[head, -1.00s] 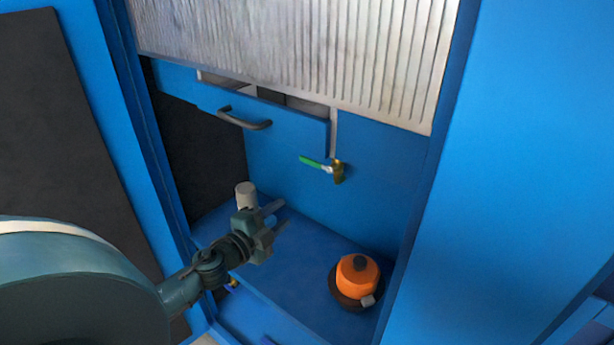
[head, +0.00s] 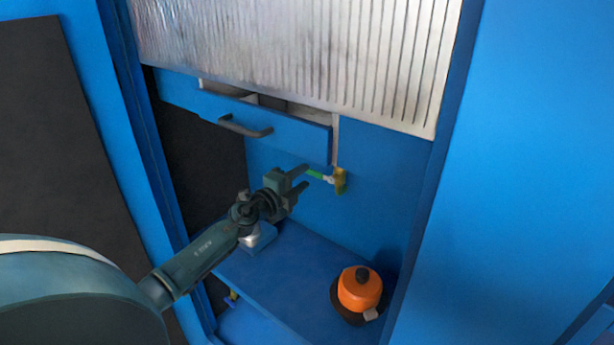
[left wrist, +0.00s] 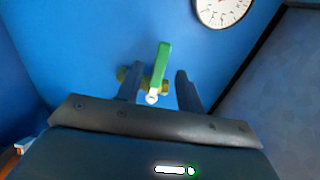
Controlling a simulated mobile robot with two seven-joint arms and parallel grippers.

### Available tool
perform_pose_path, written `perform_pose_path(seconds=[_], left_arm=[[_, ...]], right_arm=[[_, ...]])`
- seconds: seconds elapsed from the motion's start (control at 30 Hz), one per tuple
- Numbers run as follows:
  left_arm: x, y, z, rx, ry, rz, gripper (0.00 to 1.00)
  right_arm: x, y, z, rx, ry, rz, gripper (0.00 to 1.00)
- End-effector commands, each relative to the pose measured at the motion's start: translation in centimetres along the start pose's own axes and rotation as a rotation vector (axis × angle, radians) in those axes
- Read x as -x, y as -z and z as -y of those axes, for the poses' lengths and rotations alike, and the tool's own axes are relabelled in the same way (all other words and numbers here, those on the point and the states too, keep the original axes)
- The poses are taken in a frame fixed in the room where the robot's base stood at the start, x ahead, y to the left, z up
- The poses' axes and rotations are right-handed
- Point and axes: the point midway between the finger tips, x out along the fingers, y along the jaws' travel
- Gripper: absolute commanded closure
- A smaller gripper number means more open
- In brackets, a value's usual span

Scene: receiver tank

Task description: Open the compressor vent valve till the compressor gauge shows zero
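The vent valve (head: 340,181) is a small brass body on the blue back wall, with a green lever (head: 315,174) pointing left. In the left wrist view the green lever (left wrist: 162,64) and the brass body (left wrist: 150,86) show between my finger tips. My left gripper (head: 305,178) is open, its fingers spread to either side of the lever; I cannot tell whether they touch it. It also shows in the left wrist view (left wrist: 160,88). A round white gauge (left wrist: 222,9) is cut off by the top edge there, its reading too small to tell. My right gripper is not in view.
A partly open blue drawer (head: 285,135) with a dark handle is just above the lever. An orange pot-like object (head: 360,290) stands on the blue shelf (head: 290,275) below. A ribbed grey shutter (head: 300,50) hangs above, and blue side panels flank the recess.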

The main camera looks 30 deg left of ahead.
Motion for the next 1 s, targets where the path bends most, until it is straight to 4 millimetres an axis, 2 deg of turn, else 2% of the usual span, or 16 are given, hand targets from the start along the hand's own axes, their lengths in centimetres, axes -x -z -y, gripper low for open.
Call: perform_pose_path(seconds=[0.2,0.6,1.0], left_arm=[[-2.3,0.0,-0.1,0.001,0.001,0.0,0.63],[-2.8,0.0,0.0,0.0,-0.001,-0.001,0.64],[-2.8,0.0,0.0,0.0,-0.001,-0.001,0.96]], right_arm=[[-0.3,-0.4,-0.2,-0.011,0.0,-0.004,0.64],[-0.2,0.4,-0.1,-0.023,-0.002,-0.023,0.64],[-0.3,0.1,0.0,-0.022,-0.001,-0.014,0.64]])
